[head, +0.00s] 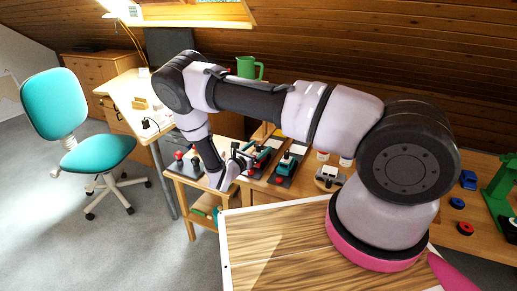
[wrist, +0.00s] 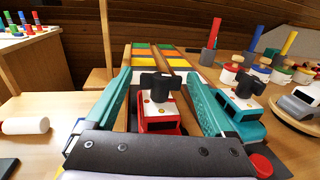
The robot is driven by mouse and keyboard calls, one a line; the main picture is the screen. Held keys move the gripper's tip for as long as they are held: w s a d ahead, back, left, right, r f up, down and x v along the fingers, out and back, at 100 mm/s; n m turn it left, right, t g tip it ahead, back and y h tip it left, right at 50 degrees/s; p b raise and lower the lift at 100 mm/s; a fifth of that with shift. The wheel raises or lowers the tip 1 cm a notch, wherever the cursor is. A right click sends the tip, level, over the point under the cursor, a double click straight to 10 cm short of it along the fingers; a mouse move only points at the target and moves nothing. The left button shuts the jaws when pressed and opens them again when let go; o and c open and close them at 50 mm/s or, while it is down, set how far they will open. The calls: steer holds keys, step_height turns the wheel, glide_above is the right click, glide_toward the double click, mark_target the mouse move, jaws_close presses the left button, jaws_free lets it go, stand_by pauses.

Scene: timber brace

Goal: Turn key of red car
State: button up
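The red car (wrist: 158,123) stands near the middle of the wrist view, with a white top and a black key (wrist: 160,84) standing up from it. My gripper (wrist: 158,76) is open, its two teal fingers on either side of the car and key. A gap shows between each finger and the key, so nothing is gripped. In the head view my gripper (head: 246,158) is over the small wooden table, and I cannot make out the red car clearly there.
A teal car (wrist: 238,110) with its own black key stands close to the right finger. A white cylinder (wrist: 25,126) lies at the left. Coloured pegs and a wooden round stand with a grey car (head: 328,176) are to the right. A teal chair (head: 88,125) stands on the floor at left.

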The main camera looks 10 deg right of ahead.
steer(key=v, duration=1)
steer(key=shift+s+a, duration=0.25)
steer(key=shift+a, duration=0.05)
